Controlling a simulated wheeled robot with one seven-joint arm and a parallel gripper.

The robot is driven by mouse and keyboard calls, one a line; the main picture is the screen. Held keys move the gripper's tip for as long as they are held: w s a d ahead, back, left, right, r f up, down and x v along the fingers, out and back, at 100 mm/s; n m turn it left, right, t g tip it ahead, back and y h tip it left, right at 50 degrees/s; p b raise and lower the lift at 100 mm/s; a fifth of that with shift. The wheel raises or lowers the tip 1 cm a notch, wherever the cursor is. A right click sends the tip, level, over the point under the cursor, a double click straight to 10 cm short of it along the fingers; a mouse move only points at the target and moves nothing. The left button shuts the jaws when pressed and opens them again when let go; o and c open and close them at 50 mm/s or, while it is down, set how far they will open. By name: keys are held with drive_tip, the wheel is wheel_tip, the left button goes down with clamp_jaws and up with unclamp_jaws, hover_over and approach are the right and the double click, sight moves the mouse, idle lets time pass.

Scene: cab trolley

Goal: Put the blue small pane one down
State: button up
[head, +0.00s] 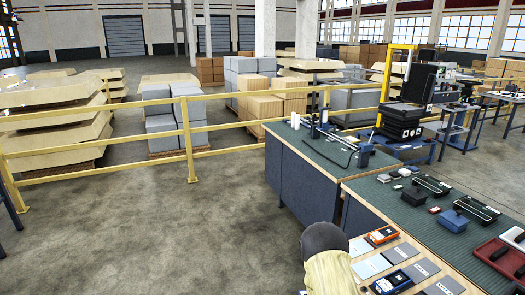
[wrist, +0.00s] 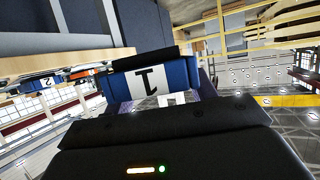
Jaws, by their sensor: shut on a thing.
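The blue small pane one (wrist: 128,84), a blue piece with a white label bearing a black "1", is in my gripper (wrist: 158,96) in the wrist view. The jaws are shut on it, and it looks held clear of any surface. The view is turned over, so the "1" shows inverted. In the head view my arm covers the bottom centre, and neither the gripper nor the held pane can be made out there.
A wooden-edged bench (head: 349,202) runs along the right. On its pale near part lie a blue-framed device (head: 393,283), an orange one (head: 382,235) and several grey plates. A red tray (head: 497,258) stands at right. Yellow railings (head: 190,142) and open floor lie left.

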drive_tip(key=s+f, duration=0.4)
drive_tip(key=f, duration=0.1)
drive_tip(key=shift+f, duration=0.15)
drive_tip(key=shift+s, duration=0.1)
wheel_tip(320, 180, up, 17)
drive_tip(key=p, duration=1.7)
